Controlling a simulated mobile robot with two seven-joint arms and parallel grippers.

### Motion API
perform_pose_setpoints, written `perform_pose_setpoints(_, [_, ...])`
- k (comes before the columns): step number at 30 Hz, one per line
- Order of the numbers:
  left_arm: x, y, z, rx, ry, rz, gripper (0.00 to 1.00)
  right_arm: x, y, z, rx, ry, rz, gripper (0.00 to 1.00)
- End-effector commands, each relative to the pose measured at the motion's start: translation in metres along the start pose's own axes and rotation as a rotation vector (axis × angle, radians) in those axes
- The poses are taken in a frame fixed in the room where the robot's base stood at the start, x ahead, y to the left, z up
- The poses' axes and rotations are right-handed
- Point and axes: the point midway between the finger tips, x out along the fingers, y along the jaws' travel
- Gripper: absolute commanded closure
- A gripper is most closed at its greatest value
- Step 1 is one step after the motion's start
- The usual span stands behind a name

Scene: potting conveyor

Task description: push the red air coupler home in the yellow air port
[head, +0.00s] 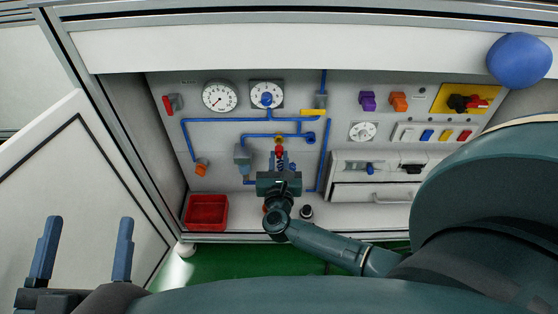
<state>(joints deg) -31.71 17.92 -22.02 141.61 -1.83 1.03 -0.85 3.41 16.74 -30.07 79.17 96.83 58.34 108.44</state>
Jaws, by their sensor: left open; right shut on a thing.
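The red air coupler (280,152) is small and sits in front of the cabinet's back panel in the head view. My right gripper (279,163) is shut on it from below, and its fingers hide part of it. The yellow air port (279,139) shows just above the coupler, on the blue pipework. The coupler's upper end appears at or against the port; I cannot tell how deep it sits. My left gripper (84,248) is open and empty at the lower left, well away from the panel.
A red bin (206,212) stands on the cabinet floor at left. Dial gauges (220,97), blue pipes (212,121) and an orange fitting (201,168) surround the port. A drawer (374,193) is at right. A blue ball (519,60) is at upper right.

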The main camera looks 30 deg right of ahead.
Motion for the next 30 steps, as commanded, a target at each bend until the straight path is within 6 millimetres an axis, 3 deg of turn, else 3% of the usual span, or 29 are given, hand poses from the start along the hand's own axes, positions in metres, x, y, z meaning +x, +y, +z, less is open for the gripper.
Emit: perform_pose_setpoints(30, [-0.004,0.001,0.017,0.003,-0.006,0.002,0.26,0.026,0.0,-0.002,0.001,0.0,0.0,1.0])
